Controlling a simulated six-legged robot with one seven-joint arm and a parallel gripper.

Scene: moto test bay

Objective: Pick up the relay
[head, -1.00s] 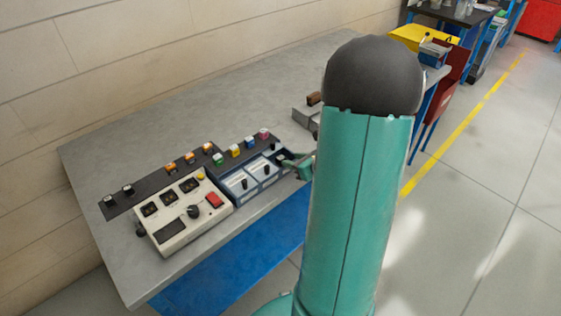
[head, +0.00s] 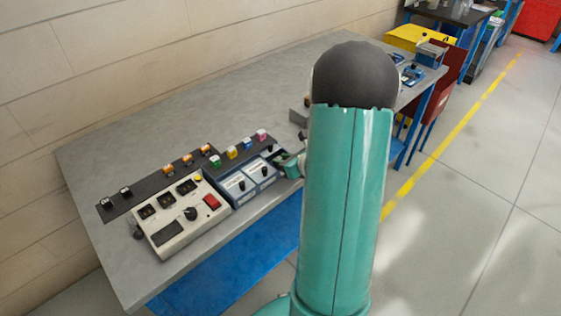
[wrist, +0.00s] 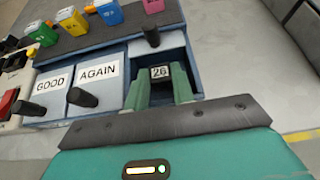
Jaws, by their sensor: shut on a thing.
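The relay (wrist: 160,73) shows in the wrist view as a small dark block with a white label reading 26. It is between the two green fingers of my gripper (wrist: 161,88), which is shut on it. It is at the open right-hand bay of a blue tray (wrist: 115,55). Whether its underside touches the bay floor is hidden. In the head view my gripper (head: 290,166) is at the right end of the tray, partly behind my arm, and the relay is too small to make out.
Left of the bay are panels labelled AGAIN (wrist: 98,71) and GOOD (wrist: 50,85), with black knobs. Several coloured blocks stand on a dark strip (head: 140,190) behind. A beige control box (head: 180,215) stands left. The grey bench (head: 110,150) is clear toward the wall.

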